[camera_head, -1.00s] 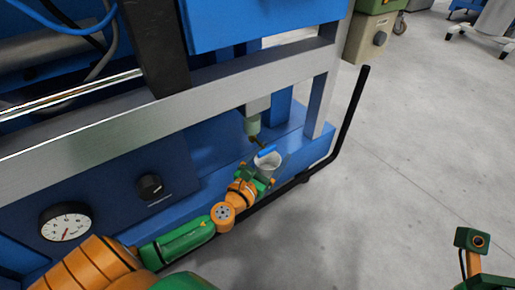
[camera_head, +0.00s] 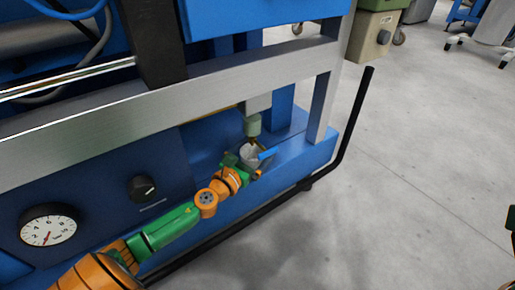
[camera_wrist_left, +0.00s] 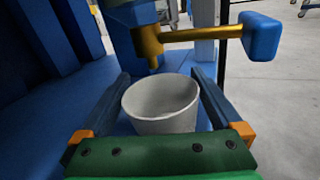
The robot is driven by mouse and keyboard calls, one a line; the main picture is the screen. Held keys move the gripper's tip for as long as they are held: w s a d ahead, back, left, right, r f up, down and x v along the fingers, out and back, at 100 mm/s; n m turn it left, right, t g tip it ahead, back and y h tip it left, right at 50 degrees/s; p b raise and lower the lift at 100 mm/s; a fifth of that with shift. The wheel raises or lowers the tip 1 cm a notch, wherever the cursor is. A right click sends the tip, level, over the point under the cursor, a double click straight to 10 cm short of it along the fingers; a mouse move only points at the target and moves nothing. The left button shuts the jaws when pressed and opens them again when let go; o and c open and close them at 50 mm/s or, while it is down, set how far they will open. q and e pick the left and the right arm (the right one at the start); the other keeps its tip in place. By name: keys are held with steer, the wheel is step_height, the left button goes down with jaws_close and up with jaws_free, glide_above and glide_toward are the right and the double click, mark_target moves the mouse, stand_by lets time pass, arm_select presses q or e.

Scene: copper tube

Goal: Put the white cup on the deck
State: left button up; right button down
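The white cup (camera_head: 249,153) is upright between the fingers of my left gripper (camera_head: 248,165), under the tap (camera_head: 253,125). In the left wrist view the cup (camera_wrist_left: 160,103) fills the gap between the two dark fingertips of my left gripper (camera_wrist_left: 160,95), which appear shut on its sides. The tap's brass spout (camera_wrist_left: 152,62) is just above and behind the cup's rim. The blue ledge (camera_head: 300,155), apparently the deck, lies around and below the cup. I cannot tell whether the cup's base touches it. My right gripper's fingers do not show.
The tap's blue lever handle (camera_wrist_left: 262,37) sticks out to the right, near the gripper. A grey metal beam (camera_head: 120,125) crosses above my left arm. A black rail (camera_head: 350,125) runs along the front of the ledge.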

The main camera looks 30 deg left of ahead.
mark_target(246, 160)
arm_select(q)
steer(key=shift+r, duration=0.2)
steer(key=s, duration=0.7)
steer(key=shift+s, duration=0.25)
